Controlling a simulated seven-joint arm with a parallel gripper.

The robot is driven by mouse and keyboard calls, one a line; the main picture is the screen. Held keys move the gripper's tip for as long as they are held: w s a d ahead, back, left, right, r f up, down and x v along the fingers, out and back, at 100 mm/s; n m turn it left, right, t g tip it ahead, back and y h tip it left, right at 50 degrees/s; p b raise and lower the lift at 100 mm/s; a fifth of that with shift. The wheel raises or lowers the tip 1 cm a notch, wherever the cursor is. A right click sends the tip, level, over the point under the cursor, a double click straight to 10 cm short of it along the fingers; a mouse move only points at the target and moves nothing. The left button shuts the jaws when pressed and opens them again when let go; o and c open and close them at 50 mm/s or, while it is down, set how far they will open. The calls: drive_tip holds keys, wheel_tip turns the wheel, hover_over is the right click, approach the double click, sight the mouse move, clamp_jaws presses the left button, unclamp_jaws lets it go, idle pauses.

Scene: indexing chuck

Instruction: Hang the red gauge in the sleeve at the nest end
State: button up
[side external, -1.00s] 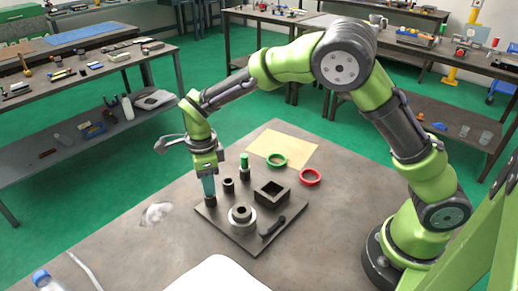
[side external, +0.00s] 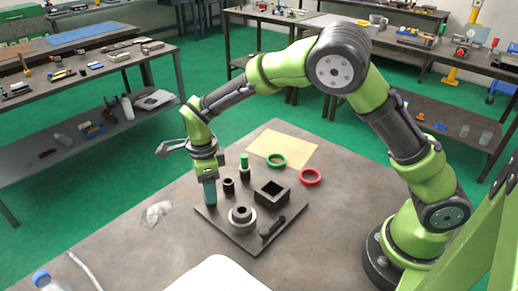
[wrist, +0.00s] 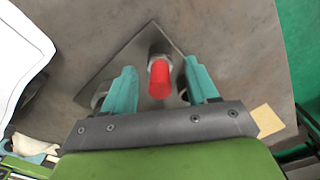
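The red gauge (wrist: 160,80) stands between my gripper's two teal fingers in the wrist view, with a gap visible on each side. A grey collar (wrist: 159,51) shows around its far end. My gripper (wrist: 161,72) is open and points down over the left corner of the dark base plate (side external: 240,241) in the side view. There the fingers (side external: 210,192) hide the red gauge and most of what it stands in. A short black sleeve (side external: 228,186) stands just right of the fingers, and a green gauge (side external: 244,161) stands upright behind it.
The plate also carries a round grey chuck (side external: 242,218), a square open box (side external: 272,193) and a black handle (side external: 271,229).

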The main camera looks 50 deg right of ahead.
wheel_tip(320, 180, up, 17)
idle(0.6)
drive_tip(key=s+d+r+n+t+y, duration=0.1)
drive_tip(key=s+d+n+t, duration=0.2)
drive_tip(key=s+d+n, duration=0.3)
drive_tip(key=s+d+r+n+t+y, duration=0.1)
drive_tip(key=s+d+n+t, duration=0.3)
drive_tip(key=s+n, duration=1)
drive_tip(key=shift+s+d+r, duration=0.2)
drive_tip(key=shift+s+d, duration=0.25)
drive_tip(key=shift+d, duration=0.65)
